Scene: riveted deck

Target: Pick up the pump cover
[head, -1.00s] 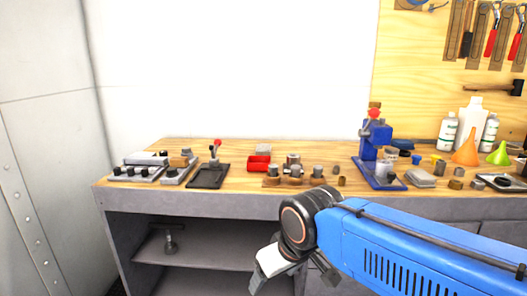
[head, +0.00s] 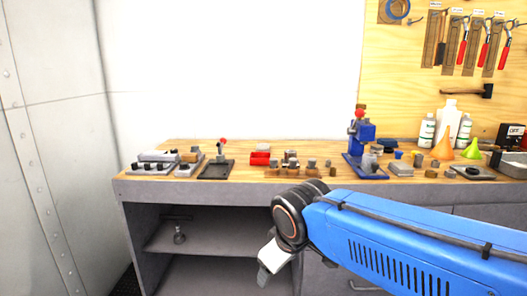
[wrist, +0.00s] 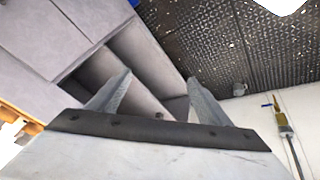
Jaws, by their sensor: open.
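Several small grey metal parts stand on the wooden bench top, and I cannot tell which one is the pump cover. Some sit on a brown block (head: 285,172) in the middle of the bench, and a grey block (head: 401,169) lies right of the blue press (head: 362,150). My gripper (head: 272,262) hangs in front of the bench, below its top, pointing down. In the wrist view my gripper (wrist: 157,85) has its two fingers apart, with nothing between them.
The bench (head: 220,190) has open shelves (head: 200,238) below at the left. A red bin (head: 260,158), a black lever fixture (head: 216,168), bottles (head: 450,120) and funnels (head: 443,149) stand on top. A dark tread-plate floor (wrist: 215,45) shows in the wrist view.

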